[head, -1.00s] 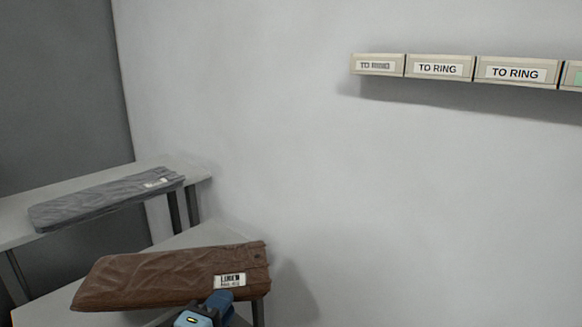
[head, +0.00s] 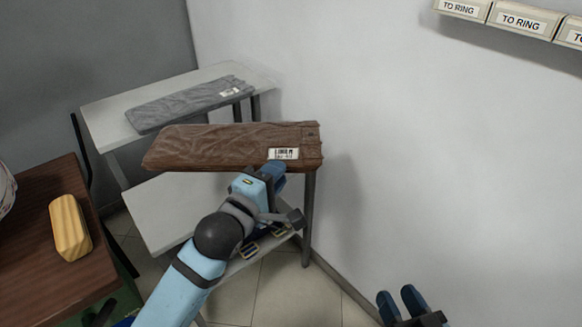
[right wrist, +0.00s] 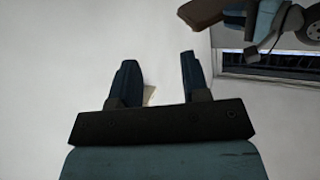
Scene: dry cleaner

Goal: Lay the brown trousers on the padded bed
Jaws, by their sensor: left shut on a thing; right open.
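The brown trousers (head: 225,143) are folded into a long flat shape with a white label near the right end. My left gripper (head: 272,172) is shut on their near edge by the label and holds them above a pale table. A brown end (right wrist: 200,12) shows at the top of the right wrist view, beside my left gripper. My right gripper (head: 400,304) is open and empty at the lower right, well apart from the trousers; its two fingers also show in the right wrist view (right wrist: 155,85). I cannot make out a padded bed.
Folded grey trousers (head: 190,104) lie on a pale table (head: 105,112) at the back. A nearer pale table (head: 180,215) stands under the brown trousers. A brown counter (head: 35,235) with a yellow block (head: 69,227) is at left. Labelled boxes (head: 520,20) are on the right wall.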

